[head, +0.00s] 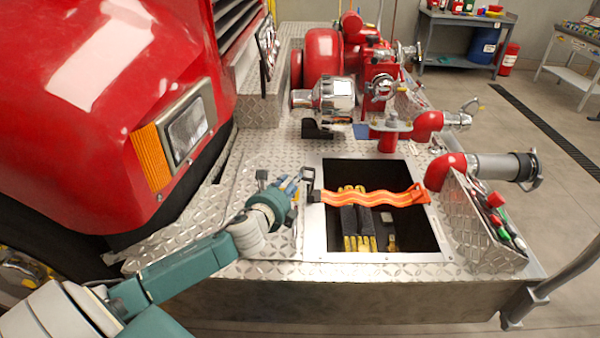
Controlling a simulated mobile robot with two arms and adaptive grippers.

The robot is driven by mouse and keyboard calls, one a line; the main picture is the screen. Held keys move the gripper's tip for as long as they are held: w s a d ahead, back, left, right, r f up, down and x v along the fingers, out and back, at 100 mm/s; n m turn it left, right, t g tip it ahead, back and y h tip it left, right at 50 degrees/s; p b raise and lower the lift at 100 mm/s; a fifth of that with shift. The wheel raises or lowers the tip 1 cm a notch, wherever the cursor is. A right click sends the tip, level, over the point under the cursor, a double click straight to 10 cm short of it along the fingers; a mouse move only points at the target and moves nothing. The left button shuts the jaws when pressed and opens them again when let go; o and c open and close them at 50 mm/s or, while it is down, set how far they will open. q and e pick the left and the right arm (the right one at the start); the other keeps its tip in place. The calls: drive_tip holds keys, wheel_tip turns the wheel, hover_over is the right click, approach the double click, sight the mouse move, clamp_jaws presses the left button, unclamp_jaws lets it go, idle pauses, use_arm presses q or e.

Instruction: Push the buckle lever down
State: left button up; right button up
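An orange strap (375,198) runs across an open compartment (427,240) in the diamond-plate bumper deck. At the strap's left end is a dark buckle (314,195) on the compartment's left rim. A small dark lever (307,174) stands up at the buckle. My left gripper (297,181) is just left of the lever, with its fingertips close to it. I cannot tell whether they touch, or whether the fingers are open or shut. My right gripper is not in view.
Yellow and black gear (358,222) lies in the compartment. The red truck front (90,100) rises at the left. Pump fittings (335,96) stand behind the compartment. A slanted control panel (488,225) and a hose outlet (505,167) stand at the right.

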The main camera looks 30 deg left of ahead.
use_arm(q)
drive_tip(key=x, duration=0.7)
drive_tip(key=shift+w+a+f, duration=0.1)
drive_tip(key=shift+w+f, duration=0.15)
drive_tip(key=c, duration=0.7)
clamp_jaws()
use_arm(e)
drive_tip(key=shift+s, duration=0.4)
